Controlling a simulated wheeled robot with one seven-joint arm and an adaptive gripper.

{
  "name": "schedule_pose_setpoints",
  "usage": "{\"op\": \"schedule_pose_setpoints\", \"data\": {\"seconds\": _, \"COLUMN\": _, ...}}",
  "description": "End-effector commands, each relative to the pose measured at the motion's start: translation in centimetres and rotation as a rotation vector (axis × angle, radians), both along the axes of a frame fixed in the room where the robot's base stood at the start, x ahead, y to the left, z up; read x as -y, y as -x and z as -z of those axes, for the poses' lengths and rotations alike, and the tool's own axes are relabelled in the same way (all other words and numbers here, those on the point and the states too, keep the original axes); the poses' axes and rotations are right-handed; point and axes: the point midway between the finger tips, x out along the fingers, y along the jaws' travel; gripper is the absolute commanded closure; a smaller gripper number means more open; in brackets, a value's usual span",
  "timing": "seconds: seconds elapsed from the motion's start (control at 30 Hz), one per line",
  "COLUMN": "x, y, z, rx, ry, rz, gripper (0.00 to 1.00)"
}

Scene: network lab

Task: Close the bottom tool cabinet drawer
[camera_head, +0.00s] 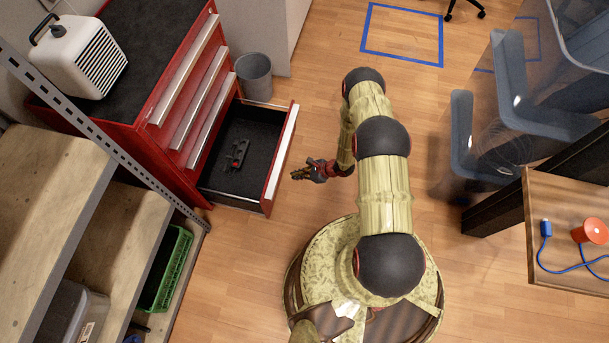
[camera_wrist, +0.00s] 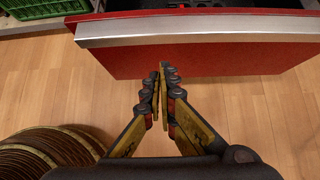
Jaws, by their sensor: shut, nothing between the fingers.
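The bottom drawer (camera_head: 240,150) of the red tool cabinet (camera_head: 150,130) is pulled out, with a small dark tool (camera_head: 237,157) lying on its black floor. Its red front (camera_wrist: 215,58) with a silver handle strip (camera_wrist: 200,28) also shows in the wrist view. The drawers above it look shut. My gripper (camera_head: 294,174) is just outside the drawer front, to its right in the head view. In the wrist view my gripper (camera_wrist: 163,68) is shut and empty, its fingertips pointing at the lower part of the drawer front. I cannot tell whether they touch it.
A grey bin (camera_head: 254,78) stands beside the cabinet, close to the open drawer. A shelf rack (camera_head: 75,190) with a green crate (camera_head: 168,270) stands at left. A wooden table (camera_head: 575,200) is at right. The floor around the drawer front is clear.

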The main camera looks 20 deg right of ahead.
Motion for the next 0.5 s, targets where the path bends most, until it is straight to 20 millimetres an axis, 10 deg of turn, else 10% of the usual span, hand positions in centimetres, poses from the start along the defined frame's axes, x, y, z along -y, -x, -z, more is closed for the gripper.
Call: {"op": "schedule_pose_setpoints", "data": {"seconds": 0.5, "x": -3.5, "y": -2.5, "z": 0.2, "rx": 0.0, "ry": 0.0, "rz": 0.001, "gripper": 1.0}}
